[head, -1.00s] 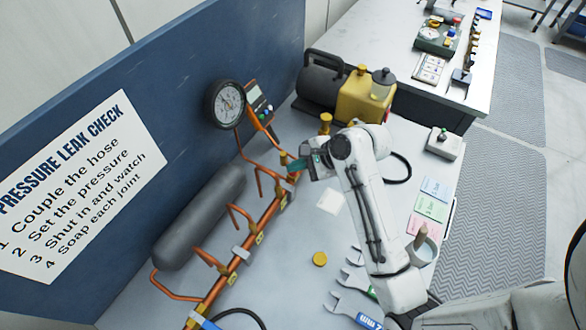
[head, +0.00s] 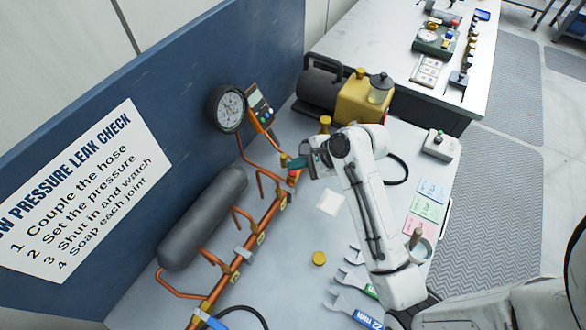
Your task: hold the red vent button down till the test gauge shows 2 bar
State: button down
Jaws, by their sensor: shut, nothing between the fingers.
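The round test gauge (head: 227,108) with a white dial and dark rim stands by the blue panel at the upper end of the copper pipework; its reading is too small to make out. A small red part (head: 294,173), seemingly the red vent button, shows on the pipework just below my fingertips. My gripper (head: 298,163), with teal fingers, is shut and empty, close above this red part. I cannot tell whether it touches or presses the button, which is partly hidden.
A grey cylinder (head: 203,216) lies along the copper pipes. A yellow and black pump (head: 362,101) stands behind my gripper. Wrenches (head: 352,306), a brass cap (head: 319,258) and coloured cards (head: 424,208) lie on the bench. A handheld meter (head: 259,103) is beside the gauge.

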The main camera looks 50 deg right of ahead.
aim_at(296, 174)
notch_tip(296, 174, up, 3)
jog(key=p, duration=0.3)
jog(key=shift+p, duration=0.3)
jog(key=shift+r, duration=1)
dwell(3.0)
jog(key=n, duration=0.3)
jog(key=shift+r, duration=0.15)
notch_tip(296, 174, up, 3)
jog(key=n, duration=3.3)
jog(key=shift+r, duration=0.2)
